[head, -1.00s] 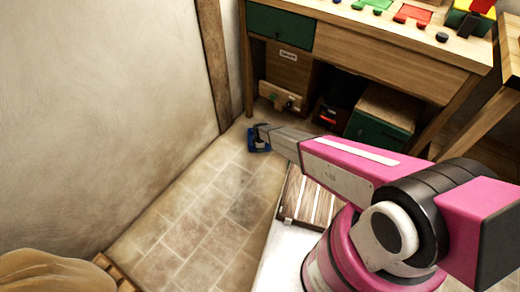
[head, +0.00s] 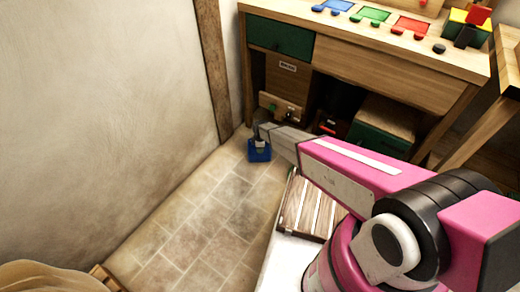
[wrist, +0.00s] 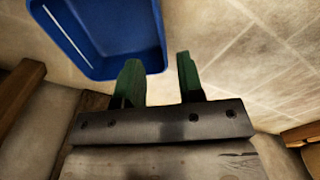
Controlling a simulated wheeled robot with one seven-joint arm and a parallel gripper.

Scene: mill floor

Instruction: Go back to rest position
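My gripper (head: 263,134) is at the end of my outstretched pink and grey arm, low over the floor near the desk. In the wrist view its two green fingers (wrist: 159,62) stand apart with nothing between them. A blue open container (head: 260,154) sits on the tiled floor just below the gripper in the head view. It also shows in the wrist view (wrist: 108,66), beyond the fingers, and the part of it in view looks empty.
A wooden desk (head: 390,72) with a green drawer (head: 280,36) stands at the back, with boxes beneath it. Coloured pieces lie on its top. A slatted wooden piece (head: 308,208) is beside my arm. A plaster wall (head: 100,110) bounds the left; tiled floor (head: 205,215) is clear.

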